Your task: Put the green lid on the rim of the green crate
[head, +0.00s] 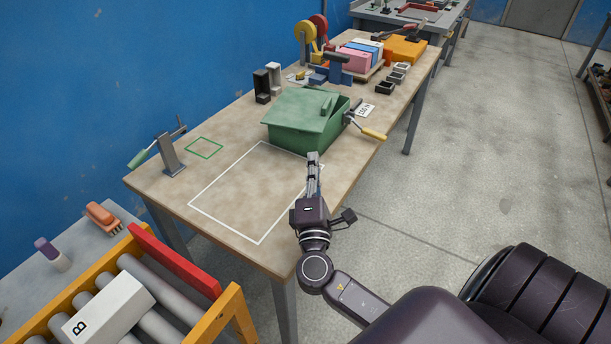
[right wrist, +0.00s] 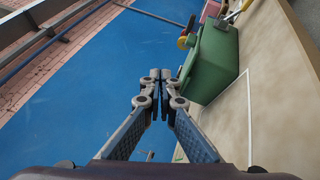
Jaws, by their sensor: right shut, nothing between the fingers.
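The green lid (head: 300,110), a flat plate with a raised handle, lies on top of the green crate (head: 325,139) on the workbench. The lid looks shifted to the left, overhanging that side of the crate. I cannot tell whether it sits flush on the rim all round. My right gripper (head: 313,157) is just in front of the crate, shut and empty, apart from the lid. In the right wrist view its fingertips (right wrist: 160,75) meet, and the green crate (right wrist: 212,68) is to their right. My left gripper is not in view.
A white outlined rectangle (head: 256,190) on the bench is bare. A clamp (head: 172,155) stands on the left edge, and a yellow-handled tool (head: 372,134) lies right of the crate. Black blocks (head: 265,84), an orange bin (head: 404,49) and other goods fill the back.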

